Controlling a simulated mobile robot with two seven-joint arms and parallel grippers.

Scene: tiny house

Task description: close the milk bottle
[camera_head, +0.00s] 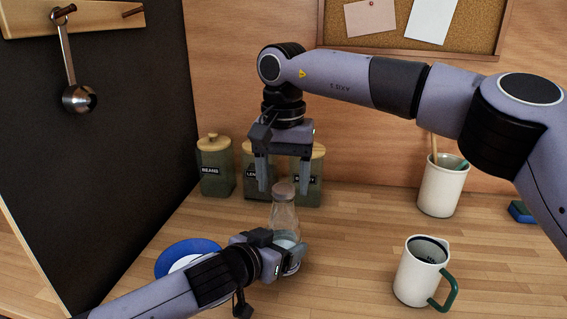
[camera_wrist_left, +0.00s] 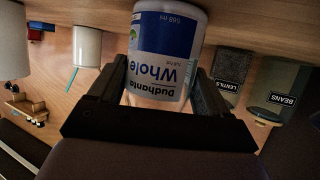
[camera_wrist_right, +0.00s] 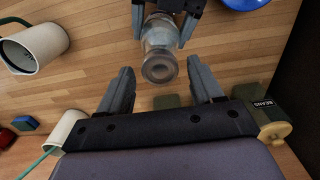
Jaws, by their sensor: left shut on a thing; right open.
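The clear glass milk bottle (camera_head: 284,215) stands upright on the wooden counter. A brownish-grey cap (camera_head: 283,190) sits at its mouth; I cannot tell whether it is tight. My left gripper (camera_head: 290,255) is shut around the lower part of the bottle. The left wrist view shows the bottle's blue and white label (camera_wrist_left: 165,45) between the fingers. My right gripper (camera_head: 283,184) points down, open and empty, with its fingertips either side of and near the cap. In the right wrist view the cap (camera_wrist_right: 158,68) shows end-on ahead of the spread fingers, apart from them.
Green canisters with wooden lids (camera_head: 215,165) stand behind the bottle. A blue-rimmed plate (camera_head: 187,248) lies left, partly behind my left arm. A white mug with a green handle (camera_head: 415,270) and a white utensil pot (camera_head: 442,187) stand right. A blue-green sponge (camera_head: 522,212) lies far right.

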